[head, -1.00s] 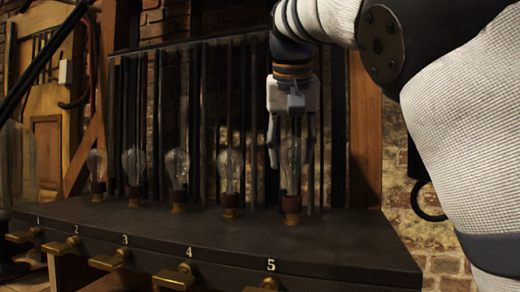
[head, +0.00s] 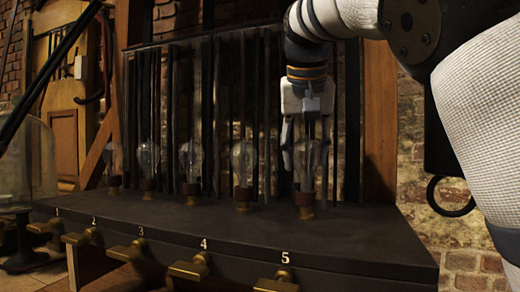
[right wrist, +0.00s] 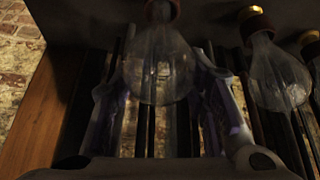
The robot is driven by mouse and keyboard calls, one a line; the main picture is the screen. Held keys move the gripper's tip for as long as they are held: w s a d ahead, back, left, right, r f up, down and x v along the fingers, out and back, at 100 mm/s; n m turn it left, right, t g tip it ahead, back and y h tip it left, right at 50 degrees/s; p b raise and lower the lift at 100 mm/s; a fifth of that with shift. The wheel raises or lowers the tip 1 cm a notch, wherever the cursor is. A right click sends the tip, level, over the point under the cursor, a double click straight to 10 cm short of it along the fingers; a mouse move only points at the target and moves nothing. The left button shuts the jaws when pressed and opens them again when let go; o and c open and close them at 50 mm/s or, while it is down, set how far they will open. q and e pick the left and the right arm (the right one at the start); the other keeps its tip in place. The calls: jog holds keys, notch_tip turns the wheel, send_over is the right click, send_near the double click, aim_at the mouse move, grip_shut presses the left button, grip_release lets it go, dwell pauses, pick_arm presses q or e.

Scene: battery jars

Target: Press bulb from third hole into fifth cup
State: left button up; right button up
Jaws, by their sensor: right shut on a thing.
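Clear glass bulbs stand upright in a row on a dark bench (head: 200,232) whose front is numbered 1 to 5. My right gripper (head: 306,160) points down at the fifth place, shut on the clear bulb (head: 306,178) there. That bulb's base is at the reddish fifth cup (head: 305,200); I cannot tell how deep it sits. In the right wrist view the bulb (right wrist: 160,65) is between the two fingers (right wrist: 160,90). A bulb (head: 191,158) also stands at the third place. My left gripper is out of view.
The fourth bulb (head: 243,162) stands just left of my right gripper. Brass levers (head: 188,268) stick out along the bench front. Dark vertical rods and a wooden post (head: 380,120) stand close behind. A glass dome (head: 35,160) is at far left.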

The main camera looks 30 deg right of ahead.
jog(key=shift+f, duration=0.35)
dwell(0.3)
jog(key=o, duration=1)
jog(key=shift+o, duration=0.2)
jog(key=v, duration=1.2)
